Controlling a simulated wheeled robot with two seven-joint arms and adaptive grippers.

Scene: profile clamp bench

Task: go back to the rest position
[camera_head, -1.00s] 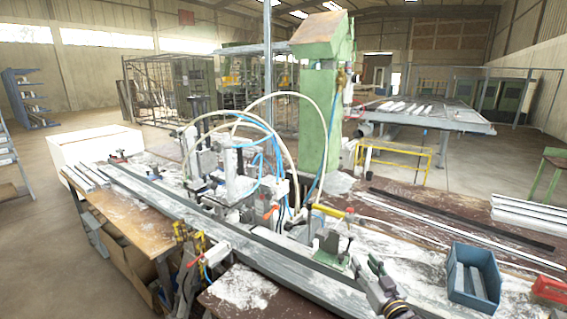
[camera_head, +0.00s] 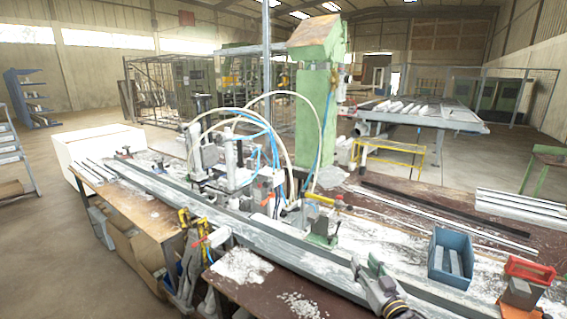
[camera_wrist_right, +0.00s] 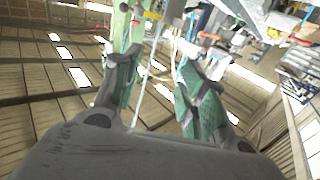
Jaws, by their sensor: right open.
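My right gripper (camera_head: 366,265) shows low in the head view, to the right of centre, in front of the long metal profile rail (camera_head: 250,235) on the bench. Its fingers stand apart with nothing between them. In the right wrist view the two grey fingers (camera_wrist_right: 160,68) are spread, with green pads and an empty gap. Behind them are the hall roof and part of the green column. My left gripper is not in the head view.
A blue bin (camera_head: 451,258) with metal pieces and a red-topped clamp block (camera_head: 527,272) are right of my gripper. A green clamp (camera_head: 322,228) stands behind it on the bench. Hoses and a green column (camera_head: 316,130) rise further back. Open floor lies left.

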